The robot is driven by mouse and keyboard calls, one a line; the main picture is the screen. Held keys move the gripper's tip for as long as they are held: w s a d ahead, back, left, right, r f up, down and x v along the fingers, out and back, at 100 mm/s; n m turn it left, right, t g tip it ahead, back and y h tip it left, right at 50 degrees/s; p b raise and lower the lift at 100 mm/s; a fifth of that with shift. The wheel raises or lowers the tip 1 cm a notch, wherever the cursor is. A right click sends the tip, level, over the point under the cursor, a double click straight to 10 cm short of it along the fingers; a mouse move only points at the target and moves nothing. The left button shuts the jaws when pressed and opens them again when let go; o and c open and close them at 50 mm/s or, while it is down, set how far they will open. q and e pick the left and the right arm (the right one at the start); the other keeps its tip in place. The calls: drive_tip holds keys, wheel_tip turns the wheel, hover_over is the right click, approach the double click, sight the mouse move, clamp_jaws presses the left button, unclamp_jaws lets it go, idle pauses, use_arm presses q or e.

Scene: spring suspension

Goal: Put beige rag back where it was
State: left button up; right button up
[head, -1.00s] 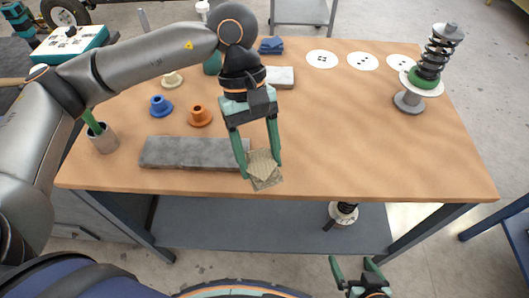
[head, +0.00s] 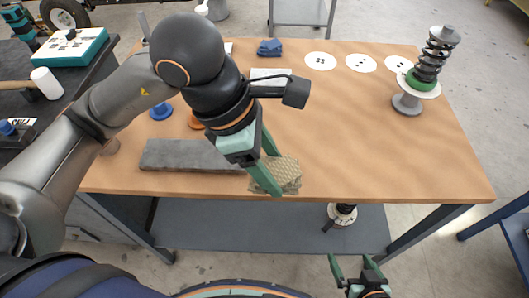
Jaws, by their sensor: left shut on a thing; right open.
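The beige rag (head: 288,173) is at the front of the wooden table (head: 360,150), right of the grey slab. My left gripper (head: 270,172) is shut on the rag, its green fingers angled down to the right. Part of the rag is hidden behind the fingers, and I cannot tell whether it touches the table top. My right gripper (head: 357,268) is open and empty, low in front of the table.
The grey slab (head: 185,155) lies left of the rag. A blue flanged part (head: 160,111) and a partly hidden orange one (head: 195,122) stand behind it. A spring strut (head: 431,65) stands at the right. A blue cloth (head: 270,47) lies at the back. The table's centre right is clear.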

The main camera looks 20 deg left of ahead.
use_arm(q)
drive_tip(key=w+a+f, duration=0.1)
drive_tip(key=w+f, duration=0.1)
drive_tip(key=w, duration=0.1)
drive_tip(key=w+a+f, duration=0.2)
drive_tip(key=w+f, duration=0.1)
drive_tip(key=w, duration=0.1)
drive_tip(key=w+a+f, duration=0.1)
drive_tip(key=w+f, duration=0.2)
drive_tip(key=shift+w+a+f+b, duration=0.15)
drive_tip(key=shift+a+b, duration=0.2)
drive_tip(key=shift+b, duration=0.05)
drive_tip(key=shift+w+a+f, duration=0.1)
drive_tip(key=shift+w+f, duration=0.05)
drive_tip(key=shift+f, duration=0.05)
drive_tip(key=shift+w+a+f, duration=0.1)
drive_tip(key=shift+w+f, duration=0.05)
drive_tip(key=shift+f, duration=0.75)
drive_tip(key=shift+w+f, duration=0.1)
drive_tip(key=shift+f, duration=0.8)
drive_tip(key=shift+f, duration=0.1)
drive_tip(key=o, duration=1.2)
